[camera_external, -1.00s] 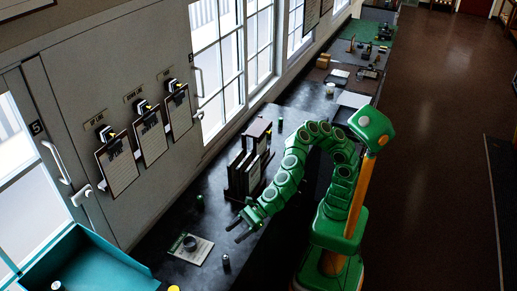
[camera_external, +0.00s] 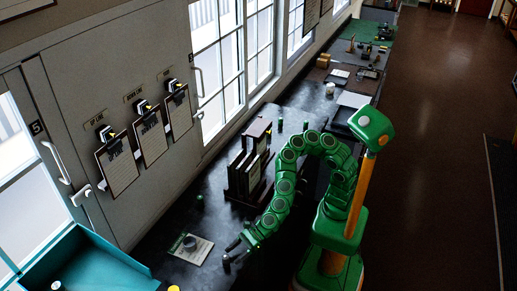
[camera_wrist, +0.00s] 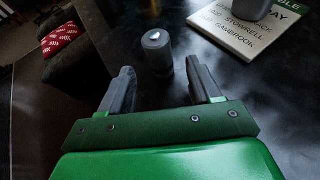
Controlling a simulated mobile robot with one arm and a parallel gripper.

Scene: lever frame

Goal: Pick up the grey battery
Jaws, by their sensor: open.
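The grey battery (camera_wrist: 157,52) stands upright on the dark counter in the wrist view, with a light metal tip on top. It is just ahead of the gap between the fingers of my gripper (camera_wrist: 162,88), slightly beyond the fingertips. The fingers are apart and nothing is between them. In the external view my gripper (camera_external: 232,250) is low over the counter, and the battery (camera_external: 226,258) is beside the fingertips, partly hidden by them.
A white printed booklet (camera_wrist: 252,28) with a dark round object (camera_wrist: 284,10) on it lies right of the battery. A dark rack (camera_external: 243,172) stands behind on the counter. A teal tray (camera_external: 90,262) is at lower left. The counter's edge drops off left in the wrist view.

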